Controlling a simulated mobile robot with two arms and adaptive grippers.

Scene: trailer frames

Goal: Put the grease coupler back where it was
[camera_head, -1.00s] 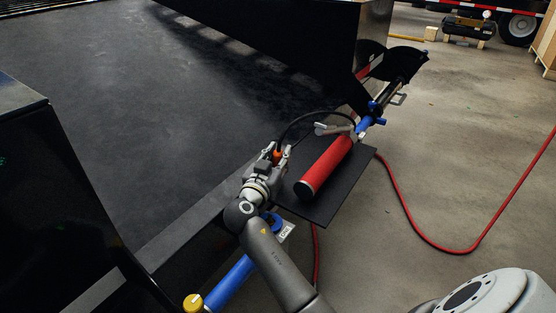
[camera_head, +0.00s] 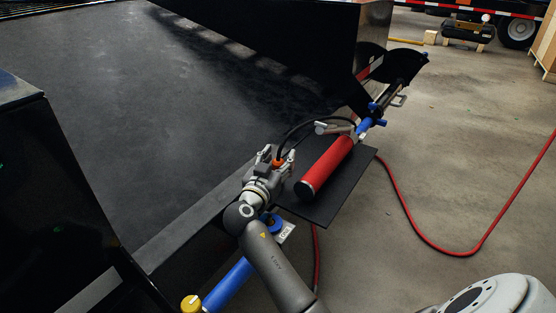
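The fingers look spread, with some gap beside the coupler. The gripper partly hides the coupler, and I cannot tell what it rests on. My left gripper is not in view.
The grease gun lies on a black plate (camera_head: 345,190) that juts out from the bed (camera_head: 130,110). A blue cylinder (camera_head: 230,282) with a yellow knob is below my arm. A red hose (camera_head: 420,235) runs over the open floor at right.

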